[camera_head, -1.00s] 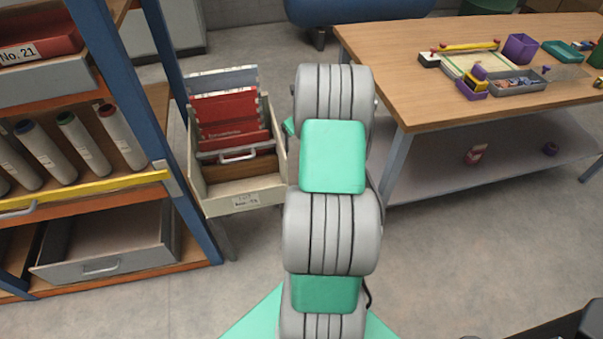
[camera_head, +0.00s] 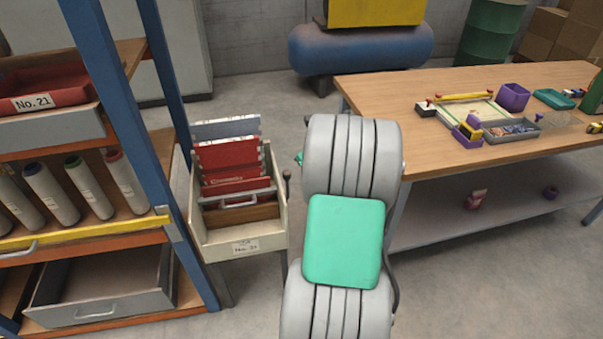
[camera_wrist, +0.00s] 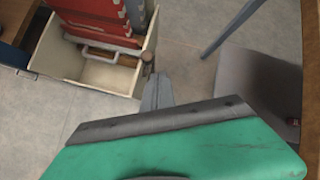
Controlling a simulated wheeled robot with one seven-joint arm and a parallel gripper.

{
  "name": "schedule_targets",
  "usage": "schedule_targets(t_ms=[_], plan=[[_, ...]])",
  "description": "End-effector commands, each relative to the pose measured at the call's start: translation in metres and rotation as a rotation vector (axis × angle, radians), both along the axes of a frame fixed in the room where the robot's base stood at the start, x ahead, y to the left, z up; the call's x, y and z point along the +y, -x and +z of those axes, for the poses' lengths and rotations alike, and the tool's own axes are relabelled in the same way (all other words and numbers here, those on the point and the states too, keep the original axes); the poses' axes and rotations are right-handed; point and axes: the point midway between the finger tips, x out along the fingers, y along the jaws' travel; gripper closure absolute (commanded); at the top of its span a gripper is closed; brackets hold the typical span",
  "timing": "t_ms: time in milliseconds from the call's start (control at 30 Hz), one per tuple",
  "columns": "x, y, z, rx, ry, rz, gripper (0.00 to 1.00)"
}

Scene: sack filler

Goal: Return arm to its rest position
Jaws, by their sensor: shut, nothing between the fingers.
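My arm's grey and green links fill the lower middle of the head view. My gripper is mostly hidden behind these links there. The fingers are in the air over bare floor, just to the right of and apart from a cream bin (camera_wrist: 62,60) holding red folders (camera_wrist: 100,18). The cream bin (camera_head: 215,247) also shows in the head view, left of my arm.
A blue-posted shelf rack (camera_head: 88,90) stands on the left with an open grey drawer (camera_head: 105,290) low down. A wooden workbench (camera_head: 400,90) with small trays and a lower shelf is close on the right. A blue tank (camera_head: 360,48) lies behind. Concrete floor is clear between.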

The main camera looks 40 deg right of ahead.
Motion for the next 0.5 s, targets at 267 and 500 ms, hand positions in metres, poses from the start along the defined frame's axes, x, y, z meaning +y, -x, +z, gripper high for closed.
schedule_targets(t_ms=[267,500], plan=[[0.002,0.001,0.008,0.019,0.046,0.071,1.00],[0.013,0.023,-0.010,0.243,0.398,0.708,1.00]])
